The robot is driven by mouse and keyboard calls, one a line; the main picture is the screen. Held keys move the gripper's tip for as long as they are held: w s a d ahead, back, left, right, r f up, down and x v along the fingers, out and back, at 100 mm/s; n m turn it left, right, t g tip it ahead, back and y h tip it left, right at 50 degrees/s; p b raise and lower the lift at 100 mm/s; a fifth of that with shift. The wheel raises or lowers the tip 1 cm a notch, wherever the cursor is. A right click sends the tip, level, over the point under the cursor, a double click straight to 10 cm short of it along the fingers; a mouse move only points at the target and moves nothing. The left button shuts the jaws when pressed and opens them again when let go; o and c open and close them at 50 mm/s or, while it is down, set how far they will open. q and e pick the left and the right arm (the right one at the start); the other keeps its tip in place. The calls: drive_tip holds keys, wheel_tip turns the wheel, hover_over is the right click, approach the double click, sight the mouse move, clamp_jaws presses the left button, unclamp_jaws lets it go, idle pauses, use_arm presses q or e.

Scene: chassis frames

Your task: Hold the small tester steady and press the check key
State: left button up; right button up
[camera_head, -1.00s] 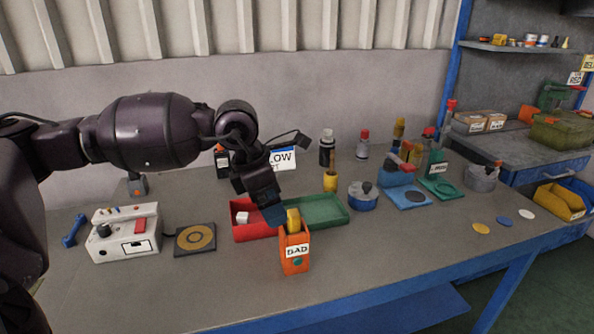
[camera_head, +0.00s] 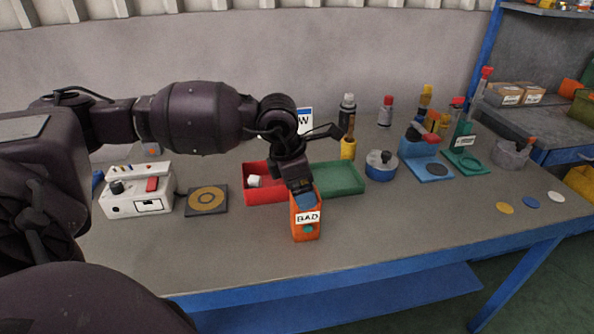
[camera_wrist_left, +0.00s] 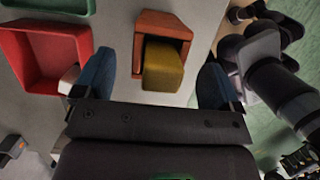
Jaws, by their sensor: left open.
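A small orange box (camera_head: 306,230) stands upright near the table's front edge, with a white BAD label and a round teal spot below it. A yellow block (camera_wrist_left: 163,66) sits in its open top in the wrist view; my gripper hides it in the head view. My left gripper (camera_head: 304,199) is open just over the box. In the wrist view its blue fingers (camera_wrist_left: 155,79) are on either side of the box, apart from it. A white device (camera_head: 135,198) with a dial and a red key stands at the left. I cannot tell which is the tester. My right gripper is not in view.
A red tray (camera_head: 262,196) with a white piece and a green tray (camera_head: 340,191) lie close behind the box.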

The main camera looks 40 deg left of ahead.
use_arm(q)
drive_tip(key=shift+x, duration=0.85)
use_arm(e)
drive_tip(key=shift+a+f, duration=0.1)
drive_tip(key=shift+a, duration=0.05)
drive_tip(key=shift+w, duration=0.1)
use_arm(q)
drive_tip(key=c, duration=1.1)
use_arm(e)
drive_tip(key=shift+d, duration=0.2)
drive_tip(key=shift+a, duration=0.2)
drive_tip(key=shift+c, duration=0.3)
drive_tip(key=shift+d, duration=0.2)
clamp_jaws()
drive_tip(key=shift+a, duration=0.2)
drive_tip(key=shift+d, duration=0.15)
